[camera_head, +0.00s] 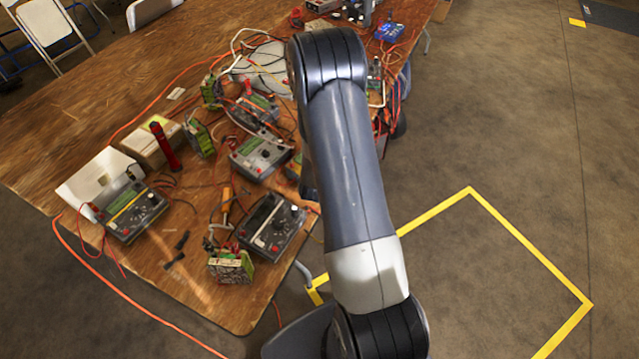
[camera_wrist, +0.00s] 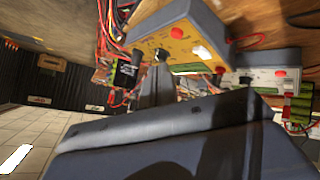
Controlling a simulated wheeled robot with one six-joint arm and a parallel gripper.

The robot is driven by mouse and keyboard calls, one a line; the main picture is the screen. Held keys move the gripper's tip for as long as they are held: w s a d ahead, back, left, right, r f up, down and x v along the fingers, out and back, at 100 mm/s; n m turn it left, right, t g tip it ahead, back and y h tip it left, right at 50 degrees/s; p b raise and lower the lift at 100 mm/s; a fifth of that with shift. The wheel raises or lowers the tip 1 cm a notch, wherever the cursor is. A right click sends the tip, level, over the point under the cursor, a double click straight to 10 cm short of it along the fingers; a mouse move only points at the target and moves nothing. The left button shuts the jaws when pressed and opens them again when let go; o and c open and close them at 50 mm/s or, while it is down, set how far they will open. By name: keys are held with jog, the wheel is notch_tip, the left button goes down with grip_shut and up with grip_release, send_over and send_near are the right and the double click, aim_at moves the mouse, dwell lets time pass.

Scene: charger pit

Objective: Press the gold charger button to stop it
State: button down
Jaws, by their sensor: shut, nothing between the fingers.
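The gold charger (camera_wrist: 188,38) shows in the wrist view as a grey box with a gold face. A red button (camera_wrist: 176,33) and a white part are on that face. My gripper (camera_wrist: 160,68) is shut and empty, with its fingertips close by the lower left edge of the gold face. They look apart from the red button; I cannot tell whether they touch the charger. In the head view my arm hides my gripper, and I cannot pick out the gold charger there.
A wooden table (camera_head: 60,140) holds several chargers, cables and battery packs. A white-faced charger (camera_wrist: 262,80) with a red button stands right of the gold one. A red marker-like cylinder (camera_head: 163,146) stands at left. Yellow tape (camera_head: 530,250) marks open floor at right.

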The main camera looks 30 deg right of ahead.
jog(key=shift+w+a+f+b, duration=0.1)
jog(key=shift+w+f+b, duration=0.1)
jog(key=shift+f+b, duration=0.7)
jog(key=shift+f+p, duration=0.25)
jog(key=shift+p, duration=0.05)
dwell(1.1)
jog(key=shift+f+b, duration=0.4)
jog(key=shift+b, duration=0.05)
jog(key=shift+w+a+f+b, duration=0.1)
jog(key=shift+f+b, duration=0.25)
jog(key=shift+b, duration=0.05)
dwell(0.5)
jog(key=shift+r, duration=0.1)
jog(key=shift+r+p, duration=0.45)
jog(key=shift+r, duration=0.25)
jog(key=r+p, duration=0.2)
jog(key=r, duration=0.1)
jog(key=s+r+p, duration=0.1)
jog(key=r, duration=0.1)
jog(key=shift+d, duration=0.35)
